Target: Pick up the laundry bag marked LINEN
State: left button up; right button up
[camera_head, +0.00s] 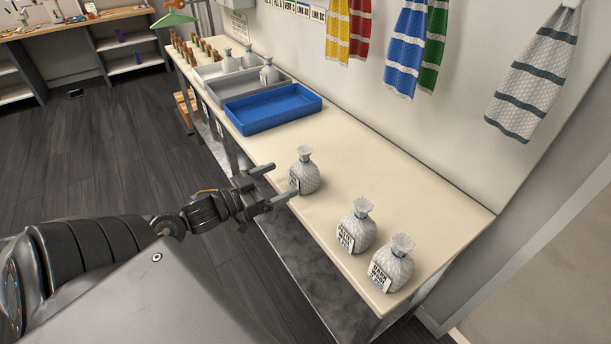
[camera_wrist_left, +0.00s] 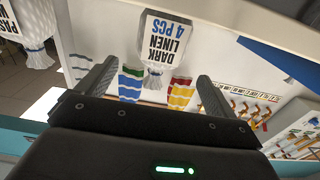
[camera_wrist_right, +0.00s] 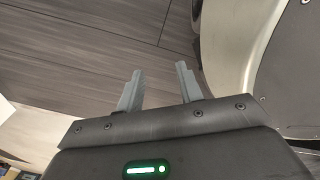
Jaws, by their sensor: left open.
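The bag marked LINEN (camera_head: 307,178) is a whitish, textured sack with a gathered neck, upright near the table's front edge. In the left wrist view its tag (camera_wrist_left: 165,40) appears upside down and reads DARK LINEN 4 PCS. My left gripper (camera_head: 284,178) is open at the bag's left side, its fingers pointing toward it. In the left wrist view the bag lies between the finger directions, not gripped. My right gripper (camera_wrist_right: 158,80) is open and empty, seen only in the right wrist view, over the floor.
Two similar tagged bags, a middle one (camera_head: 357,232) and an end one (camera_head: 392,270), stand on the table (camera_head: 425,212) to the right. A blue tray (camera_head: 272,108) and a grey tray (camera_head: 240,93) with bags lie farther back. Towels (camera_head: 410,50) hang on the wall.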

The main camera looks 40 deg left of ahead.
aim_at(305, 171)
pick_arm(q)
jog(key=x, duration=0.3)
jog(key=shift+w+d, duration=0.1)
jog(key=shift+w, duration=0.35)
jog(key=x, duration=0.4)
jog(key=shift+f, duration=0.3)
jog(key=shift+w+d, duration=0.15)
jog(key=shift+w, duration=0.2)
pick_arm(e)
jog(key=shift+w, duration=0.25)
jog(key=shift+s, duration=0.1)
pick_arm(q)
jog(key=shift+c, duration=0.4)
jog(key=c, duration=1.1)
